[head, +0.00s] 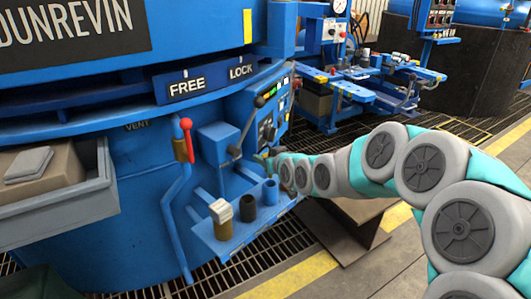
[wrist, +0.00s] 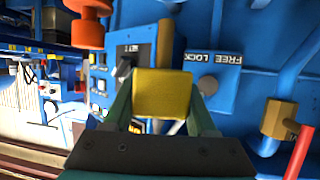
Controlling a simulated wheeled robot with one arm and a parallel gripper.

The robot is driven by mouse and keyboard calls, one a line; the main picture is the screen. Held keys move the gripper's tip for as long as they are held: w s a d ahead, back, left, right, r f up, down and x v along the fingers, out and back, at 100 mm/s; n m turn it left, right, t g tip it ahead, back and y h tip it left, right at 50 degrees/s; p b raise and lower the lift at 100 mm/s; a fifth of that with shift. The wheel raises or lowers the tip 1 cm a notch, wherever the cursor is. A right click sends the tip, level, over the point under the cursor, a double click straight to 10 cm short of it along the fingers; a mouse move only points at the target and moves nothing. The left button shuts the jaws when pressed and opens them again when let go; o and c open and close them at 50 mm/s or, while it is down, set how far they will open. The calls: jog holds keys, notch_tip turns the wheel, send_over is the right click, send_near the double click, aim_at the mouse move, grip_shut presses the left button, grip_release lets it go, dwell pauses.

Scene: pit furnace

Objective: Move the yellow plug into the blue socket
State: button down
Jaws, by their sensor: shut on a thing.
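My gripper (wrist: 162,105) is shut on the yellow plug (wrist: 163,92), which shows as a yellow block between its two green fingers in the wrist view. In the head view my gripper (head: 264,160) is small and partly hidden by my arm, beside the machine's control panel and above the shelf. The blue socket (head: 270,193) stands upright at the right end of the shelf, below my gripper. The plug is held apart from it. I cannot clearly make out the blue socket in the wrist view.
A dark socket (head: 247,208) and a brass piece with a pale top (head: 222,222) stand left of the blue socket on the blue shelf (head: 235,240).

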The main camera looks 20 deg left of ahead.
jog(key=shift+f+b, duration=0.45)
jog(key=shift+f, duration=2.2)
jog(key=shift+b, duration=0.35)
jog(key=shift+f, duration=0.55)
jog(key=c, duration=0.5)
grip_release()
jog(key=b+v, duration=0.2)
jog(key=v, duration=0.9)
jog(key=shift+d, duration=0.1)
